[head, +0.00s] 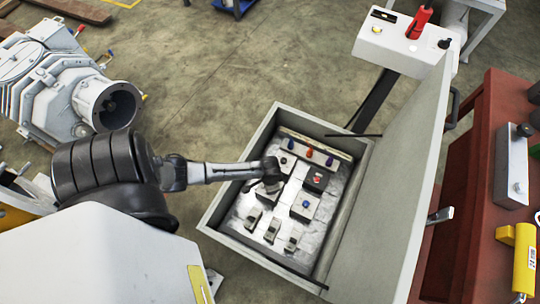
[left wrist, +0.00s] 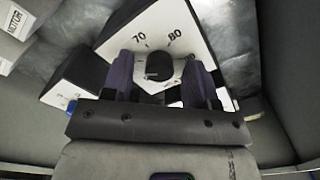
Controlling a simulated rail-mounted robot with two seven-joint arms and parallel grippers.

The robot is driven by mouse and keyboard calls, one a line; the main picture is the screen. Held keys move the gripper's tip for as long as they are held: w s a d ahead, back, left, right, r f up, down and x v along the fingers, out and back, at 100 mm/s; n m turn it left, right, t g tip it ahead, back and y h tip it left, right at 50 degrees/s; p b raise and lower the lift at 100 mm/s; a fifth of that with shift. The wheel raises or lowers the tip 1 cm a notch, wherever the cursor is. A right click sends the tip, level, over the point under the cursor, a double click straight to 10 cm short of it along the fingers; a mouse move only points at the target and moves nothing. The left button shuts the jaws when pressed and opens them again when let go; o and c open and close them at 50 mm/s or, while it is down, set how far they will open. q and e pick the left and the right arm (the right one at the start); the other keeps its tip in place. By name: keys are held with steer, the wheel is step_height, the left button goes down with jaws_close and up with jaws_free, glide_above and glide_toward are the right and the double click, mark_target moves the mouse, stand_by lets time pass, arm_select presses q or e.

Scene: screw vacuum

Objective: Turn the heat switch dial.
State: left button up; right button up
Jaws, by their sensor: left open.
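The heat switch dial (left wrist: 159,68) is a round black knob on a white sloped face marked 70 and 80 in the left wrist view. My left gripper (left wrist: 160,76) is open, with one purple-grey finger on each side of the knob. I cannot tell whether the fingers touch it. In the head view my left gripper (head: 271,180) reaches into the open control box (head: 213,211) from the left, and the dial is hidden behind it. My right gripper is not in view.
The box's large grey door (head: 398,185) stands open on the right. Inside are a red button (head: 317,178), a blue button (head: 305,203), several small switches (head: 272,231) and a strip of coloured lamps (head: 309,152). A red bench (head: 467,190) stands beyond the door.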

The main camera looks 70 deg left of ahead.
arm_select(q)
steer(key=shift+c, duration=0.3)
steer(key=shift+c, duration=0.7)
steer(key=c, duration=0.7)
steer(key=shift+r+m+p, duration=0.25)
steer(key=shift+m+p, duration=0.45)
steer(key=shift+p, duration=0.4)
steer(key=shift+m+p, duration=1.55)
steer(key=shift+m, duration=0.25)
steer(key=m+p, duration=0.1)
steer(key=m, duration=0.2)
steer(key=shift+f, duration=0.15)
steer(key=shift+f+m+p, duration=0.1)
steer(key=shift+m+p, duration=0.45)
steer(key=shift+m, duration=1.35)
